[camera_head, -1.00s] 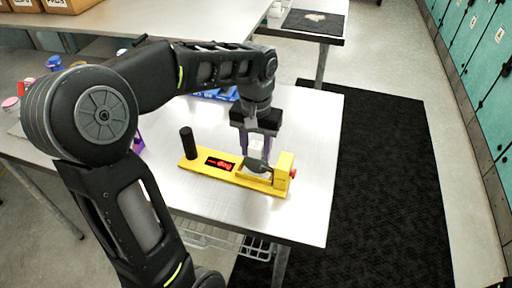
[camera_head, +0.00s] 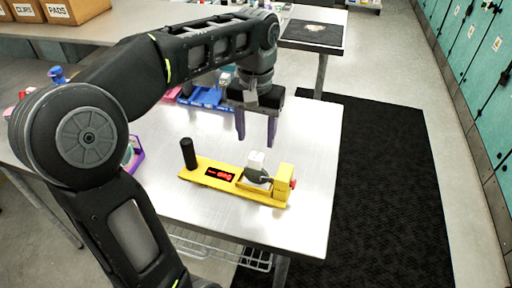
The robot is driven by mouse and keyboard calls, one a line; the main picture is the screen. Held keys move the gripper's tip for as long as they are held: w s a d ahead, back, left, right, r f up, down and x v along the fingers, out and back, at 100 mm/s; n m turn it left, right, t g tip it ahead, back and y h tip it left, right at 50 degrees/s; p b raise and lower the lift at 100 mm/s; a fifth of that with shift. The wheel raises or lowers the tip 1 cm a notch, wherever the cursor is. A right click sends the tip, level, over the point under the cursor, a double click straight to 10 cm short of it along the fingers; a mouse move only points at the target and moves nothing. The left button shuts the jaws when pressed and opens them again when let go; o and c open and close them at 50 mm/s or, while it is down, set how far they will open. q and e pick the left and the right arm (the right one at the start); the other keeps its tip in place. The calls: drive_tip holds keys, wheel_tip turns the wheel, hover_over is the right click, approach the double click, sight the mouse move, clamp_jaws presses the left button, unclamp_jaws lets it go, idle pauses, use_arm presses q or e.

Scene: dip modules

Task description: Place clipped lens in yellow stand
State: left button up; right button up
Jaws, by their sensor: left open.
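The yellow stand (camera_head: 215,186) lies on the metal table, with a black upright post at its left end, a dark label with red marks, and a raised block with a red knob at its right end. The clipped lens (camera_head: 257,168), a pale piece with a dark grey clip, sits in the recess of the stand, beside the raised block. My left gripper (camera_head: 256,142) is open and empty above and behind the lens, its two purple fingers apart and clear of it. My right gripper is not in view.
Blue trays (camera_head: 206,97) stand at the back of the table, partly behind my left arm. A purple-edged container (camera_head: 137,158) stands at the left. The table's right part is clear. A black mat (camera_head: 385,180) covers the floor to the right.

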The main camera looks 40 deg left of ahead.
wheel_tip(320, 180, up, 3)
drive_tip(key=p, duration=0.2)
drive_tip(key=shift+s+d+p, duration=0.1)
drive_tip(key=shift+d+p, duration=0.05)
drive_tip(key=shift+p, duration=0.15)
